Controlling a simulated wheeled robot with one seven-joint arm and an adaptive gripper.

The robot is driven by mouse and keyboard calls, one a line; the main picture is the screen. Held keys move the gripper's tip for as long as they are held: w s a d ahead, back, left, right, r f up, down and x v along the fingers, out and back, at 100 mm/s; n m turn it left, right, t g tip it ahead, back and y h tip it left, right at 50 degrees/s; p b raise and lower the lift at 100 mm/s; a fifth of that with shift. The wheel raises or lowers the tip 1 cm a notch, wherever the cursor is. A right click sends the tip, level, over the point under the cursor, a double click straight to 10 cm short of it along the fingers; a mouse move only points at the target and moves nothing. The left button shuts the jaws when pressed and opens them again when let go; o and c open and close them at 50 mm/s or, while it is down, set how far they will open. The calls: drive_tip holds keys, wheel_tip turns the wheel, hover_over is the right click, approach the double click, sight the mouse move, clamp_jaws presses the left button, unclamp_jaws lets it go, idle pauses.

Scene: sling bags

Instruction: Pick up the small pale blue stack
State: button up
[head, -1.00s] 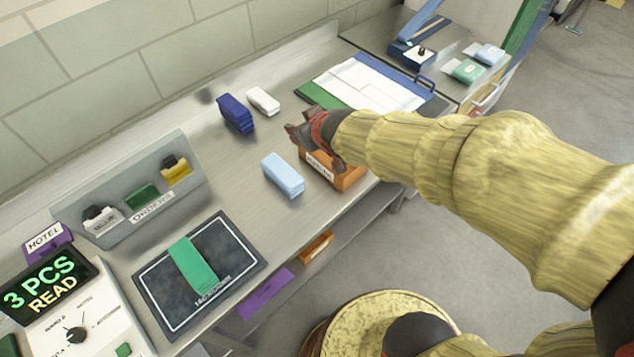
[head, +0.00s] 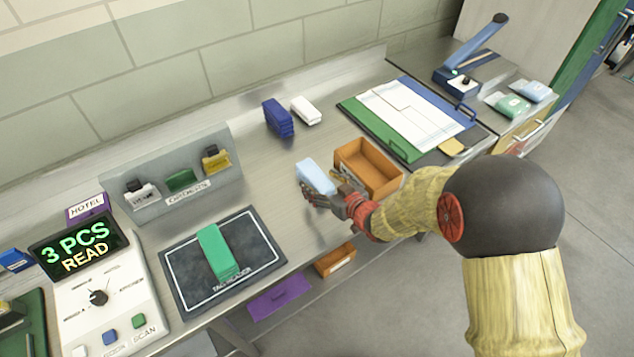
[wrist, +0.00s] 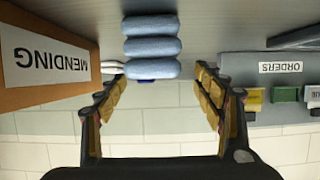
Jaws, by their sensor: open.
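The small pale blue stack (head: 314,174) lies on the steel counter, left of the orange wooden box. In the wrist view the stack (wrist: 152,47) shows as several rounded layers, upper middle, in line with the gap between my fingers. My gripper (head: 328,196) is at the near side of the stack in the head view, partly covering it. In the wrist view my gripper (wrist: 162,90) is open, its fingers spread to either side with nothing held between them. I cannot tell whether a finger touches the stack.
The orange box (head: 352,158), labelled MENDING in the wrist view, stands close to the right. A dark blue stack (head: 278,119) and a white stack (head: 306,111) lie behind. A green stack (head: 217,252) rests on a black pad (head: 265,247) at left, below the ORDERS rack (head: 150,207).

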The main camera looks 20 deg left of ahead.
sight(318, 178)
drive_tip(key=b+x, duration=0.1)
drive_tip(key=x, duration=0.3)
drive_tip(key=shift+w+d, duration=0.15)
drive_tip(key=shift+d, duration=0.05)
drive_tip(key=shift+w+a, duration=0.2)
drive_tip(key=shift+a, duration=0.05)
drive_tip(key=shift+c, duration=0.6)
drive_tip(key=c, duration=1.3)
